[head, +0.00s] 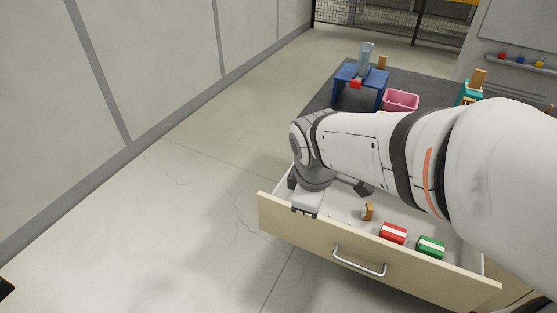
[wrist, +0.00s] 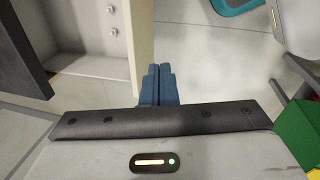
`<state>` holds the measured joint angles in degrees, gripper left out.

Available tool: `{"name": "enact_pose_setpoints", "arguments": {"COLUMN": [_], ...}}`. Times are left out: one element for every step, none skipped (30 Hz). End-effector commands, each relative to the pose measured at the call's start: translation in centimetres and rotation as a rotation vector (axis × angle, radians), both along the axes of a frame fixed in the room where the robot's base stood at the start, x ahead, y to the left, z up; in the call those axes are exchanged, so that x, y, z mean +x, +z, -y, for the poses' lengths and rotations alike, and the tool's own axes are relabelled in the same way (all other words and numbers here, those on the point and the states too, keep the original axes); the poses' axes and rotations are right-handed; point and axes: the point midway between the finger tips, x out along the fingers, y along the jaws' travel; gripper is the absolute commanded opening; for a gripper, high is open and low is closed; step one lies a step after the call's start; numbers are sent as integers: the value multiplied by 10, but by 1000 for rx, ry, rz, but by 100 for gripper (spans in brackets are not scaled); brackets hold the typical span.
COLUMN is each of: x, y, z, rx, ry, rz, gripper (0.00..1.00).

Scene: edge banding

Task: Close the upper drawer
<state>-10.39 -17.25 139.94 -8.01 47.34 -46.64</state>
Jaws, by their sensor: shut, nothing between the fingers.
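A cream drawer (head: 310,236) stands pulled out in the head view, with a silver bar handle (head: 360,262) on its front. No other drawer shows, so I cannot tell from the picture whether it is the upper one. My gripper's blue fingers (wrist: 158,70) are shut together and empty in the wrist view.
Behind, a blue stand (head: 347,82) and a pink bin (head: 401,100) sit on a dark surface. The floor left of the drawer is clear.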

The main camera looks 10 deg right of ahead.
Motion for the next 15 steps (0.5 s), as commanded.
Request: {"name": "enact_pose_setpoints", "arguments": {"x": [6, 11, 15, 19, 22, 26, 29, 32, 35, 37, 39, 41, 43, 44, 45], "y": [-27, -35, -47, -55, -63, -73, -80, -86, -94, -99, -104, -109, -112, -115, -117], "z": [-7, -10, -15, -19, -23, -28, -31, -35, -39, -42, -45, -48, -50, -52, -54], "rx": [-41, -67, -101, -126, -150, -181, -202, -222, -247, -263, -278, -295, -306, -316, -326], "ry": [162, 267, 405, 507, 606, 733, 822, 905, 1010, 1080, 1143, 1216, 1265, 1306, 1348], "rz": [-18, -26, -39, -50, -59, -71, -79, -88, -99, -106, -113, -121, -126, -131, -135], "gripper": [0, 0, 0, 0, 0, 0, 0, 0, 0, 0, 0, 0, 0, 0, 0]}}
